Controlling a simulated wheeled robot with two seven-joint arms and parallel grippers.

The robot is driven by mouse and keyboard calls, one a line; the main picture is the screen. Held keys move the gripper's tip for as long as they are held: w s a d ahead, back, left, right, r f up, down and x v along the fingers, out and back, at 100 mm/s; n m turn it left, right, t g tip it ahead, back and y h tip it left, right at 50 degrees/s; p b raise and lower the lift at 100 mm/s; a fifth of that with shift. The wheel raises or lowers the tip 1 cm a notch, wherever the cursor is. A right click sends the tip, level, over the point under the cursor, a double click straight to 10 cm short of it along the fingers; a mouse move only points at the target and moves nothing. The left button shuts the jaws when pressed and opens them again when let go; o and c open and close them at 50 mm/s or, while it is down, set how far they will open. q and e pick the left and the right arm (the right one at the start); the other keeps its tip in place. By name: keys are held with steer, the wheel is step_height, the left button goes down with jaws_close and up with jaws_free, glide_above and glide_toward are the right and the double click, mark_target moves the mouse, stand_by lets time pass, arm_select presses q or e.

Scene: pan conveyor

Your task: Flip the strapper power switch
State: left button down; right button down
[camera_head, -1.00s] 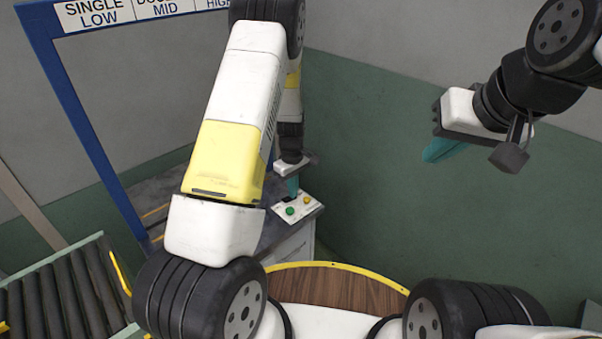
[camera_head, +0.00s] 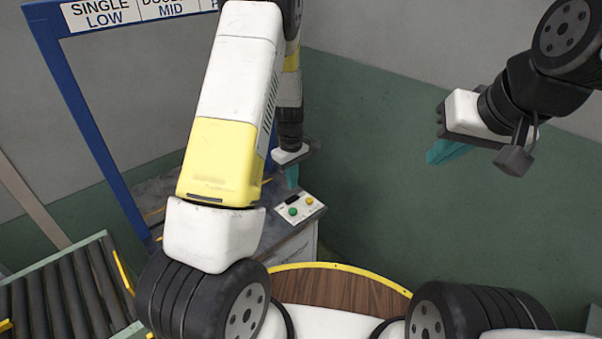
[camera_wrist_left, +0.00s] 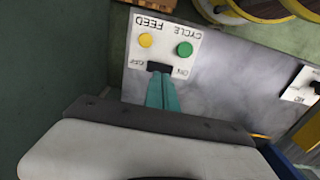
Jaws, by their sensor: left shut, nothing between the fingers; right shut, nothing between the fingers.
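The strapper's white control panel (camera_head: 314,209) sits on the corner of the grey machine top, with a green button, a yellow button and a black power switch (camera_head: 292,200). In the left wrist view the panel (camera_wrist_left: 166,29) appears upside down, and the switch (camera_wrist_left: 158,67) lies between the OFF and ON labels. I cannot tell which way it is set. My left gripper (camera_head: 292,184) is shut and empty, its teal fingertips (camera_wrist_left: 160,84) right by the switch; contact is unclear. My right gripper (camera_head: 432,158) is shut and empty, raised far to the right.
A blue frame (camera_head: 85,125) with a label strip stands at the left, by a roller conveyor (camera_head: 65,295). A second white panel (camera_wrist_left: 299,84) with a dark control shows at the wrist view's right edge. The floor right of the machine is clear.

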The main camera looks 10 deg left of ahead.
arm_select(q)
steer(key=shift+r, duration=1.5)
step_height(320, 180, up, 6)
glide_above(289, 200)
steer(key=shift+w+d, duration=0.15)
steer(key=f, duration=1.4)
steer(key=shift+s, duration=0.2)
